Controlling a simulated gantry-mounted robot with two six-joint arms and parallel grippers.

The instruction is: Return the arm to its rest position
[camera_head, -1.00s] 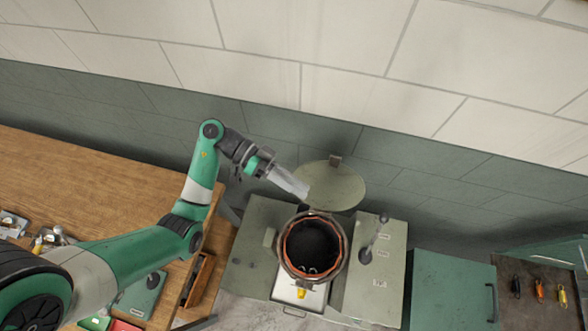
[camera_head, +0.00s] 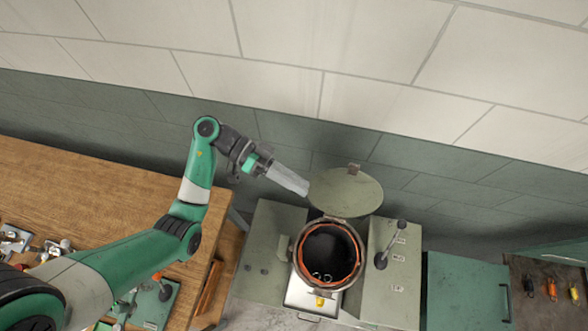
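My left arm comes in from the left, and its gripper (camera_head: 289,180) hangs in the air beside the round lid of the spring coiler. The gripper's fingers look close together, but the view is too small to tell if they are open or shut, and no object shows in them. The grey-green coiler (camera_head: 272,265) has a dark round drum (camera_head: 329,254) with an orange-brown rim. Its round lid (camera_head: 346,192) stands open behind the drum. Small ring-like pieces (camera_head: 321,277) show inside the drum. My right gripper is not in view.
A wooden bench (camera_head: 95,190) fills the left side, with metal parts (camera_head: 50,247) on it. A lever (camera_head: 388,245) stands on the coiler's right side. A green cabinet (camera_head: 466,290) and a dark panel with small coloured items (camera_head: 551,289) are at the right. A tiled wall rises behind.

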